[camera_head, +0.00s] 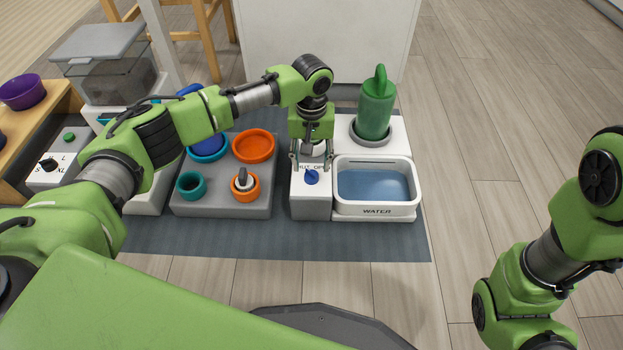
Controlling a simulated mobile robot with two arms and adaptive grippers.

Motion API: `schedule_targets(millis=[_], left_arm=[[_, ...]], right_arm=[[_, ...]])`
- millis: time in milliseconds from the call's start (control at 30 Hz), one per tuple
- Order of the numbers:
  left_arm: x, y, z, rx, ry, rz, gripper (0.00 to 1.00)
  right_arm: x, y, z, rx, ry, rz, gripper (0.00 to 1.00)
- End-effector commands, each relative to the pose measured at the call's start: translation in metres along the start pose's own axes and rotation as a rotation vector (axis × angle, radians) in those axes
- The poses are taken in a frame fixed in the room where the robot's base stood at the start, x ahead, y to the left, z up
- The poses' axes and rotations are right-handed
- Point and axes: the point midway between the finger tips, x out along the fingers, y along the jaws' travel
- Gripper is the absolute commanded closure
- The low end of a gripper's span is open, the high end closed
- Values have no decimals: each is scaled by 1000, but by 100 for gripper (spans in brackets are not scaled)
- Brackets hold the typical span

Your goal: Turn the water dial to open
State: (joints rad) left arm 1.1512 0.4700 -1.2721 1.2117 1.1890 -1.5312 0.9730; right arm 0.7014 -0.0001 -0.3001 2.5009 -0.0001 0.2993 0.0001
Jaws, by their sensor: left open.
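The water dial is a small blue knob (311,177) on the top of a white and grey box (311,205). Lettering on the box top beside the knob is partly hidden by my left gripper. My left gripper (311,166) points down over the box, its fingers open just behind and around the knob; I cannot tell if they touch it. A white basin marked WATER (376,211) stands right of the box and holds blue water. My right arm shows at the lower right, but its gripper is outside the view.
A green bottle (375,108) stands in a grey ring behind the basin. A grey tray (222,205) with orange and teal bowls lies left of the box. Floor at right is clear.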

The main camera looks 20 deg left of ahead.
Motion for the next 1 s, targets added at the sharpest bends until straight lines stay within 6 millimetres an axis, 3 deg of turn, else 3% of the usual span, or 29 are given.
schedule_targets(millis=[33, 233, 667, 700, 833, 1000], left_arm=[[15, 0, -1, -1, 1, -1, 56], [36, 0, -1, -1, 1, 0, 56], [41, 0, -1, 0, 1, 1, 56], [41, 0, -1, 0, 1, 1, 58], [42, 0, 0, 0, 1, 1, 92], [41, 0, 0, 0, 1, 0, 94]], right_arm=[[-12, -2, -4, 0, 0, 0, 56], [-27, -6, -9, 0, 0, 0, 56], [-30, -6, -11, 0, 0, -1, 56], [-30, -6, -11, 0, 0, -1, 56], [-30, -6, -11, 0, 0, -1, 56], [-30, -6, -10, 0, 0, -1, 56]])
